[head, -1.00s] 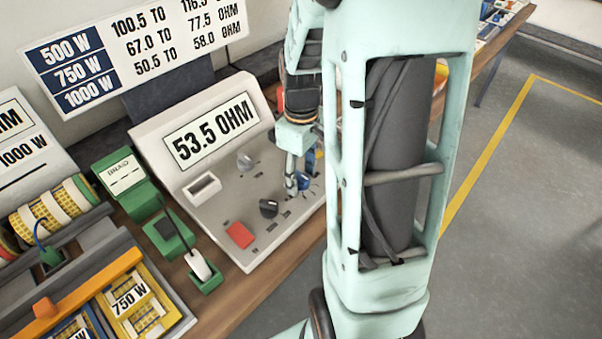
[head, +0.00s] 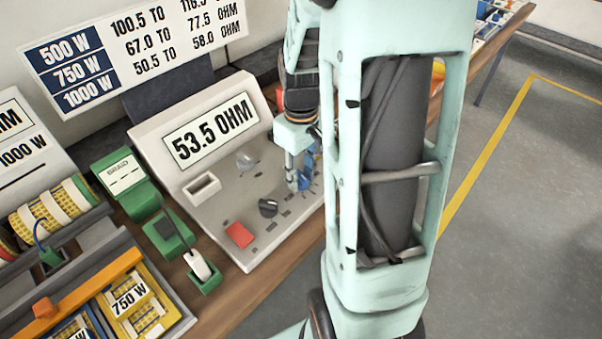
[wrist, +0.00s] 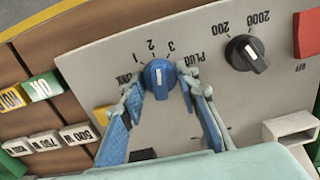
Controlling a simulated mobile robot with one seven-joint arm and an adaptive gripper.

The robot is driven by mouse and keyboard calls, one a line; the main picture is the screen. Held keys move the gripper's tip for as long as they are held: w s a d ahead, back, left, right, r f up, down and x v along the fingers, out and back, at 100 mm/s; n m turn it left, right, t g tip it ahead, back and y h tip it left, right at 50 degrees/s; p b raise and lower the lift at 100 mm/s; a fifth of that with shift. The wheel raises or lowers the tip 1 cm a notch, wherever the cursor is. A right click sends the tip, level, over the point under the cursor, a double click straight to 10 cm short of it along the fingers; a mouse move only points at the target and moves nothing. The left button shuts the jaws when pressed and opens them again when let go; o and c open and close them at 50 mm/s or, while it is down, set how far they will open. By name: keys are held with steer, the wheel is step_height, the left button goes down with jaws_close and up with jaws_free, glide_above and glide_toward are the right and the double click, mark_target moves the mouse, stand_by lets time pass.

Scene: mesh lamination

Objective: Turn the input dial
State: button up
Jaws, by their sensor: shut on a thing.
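The blue input dial (wrist: 158,74) sits on the grey panel of the meter, with a white pointer line on its face. Marks 1, 2, 3 and PLUG are printed around it. My gripper (wrist: 160,86) is shut on this dial, with one finger on each side. In the head view my gripper (head: 298,183) is at the right part of the sloped panel, and the blue dial (head: 308,162) shows only partly behind the fingers. The meter display (head: 210,132) reads 53.5 OHM.
A black dial (wrist: 246,54) and a red button (head: 240,235) are also on the panel. A green device (head: 122,172) stands left of the meter. My arm hides the panel's right side.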

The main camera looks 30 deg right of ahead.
mark_target(301, 174)
steer(key=m, duration=0.5)
steer(key=shift+m, duration=0.3)
stand_by(0.4)
steer(key=o, duration=1.2)
steer(key=shift+c, duration=0.2)
step_height(301, 174, up, 12)
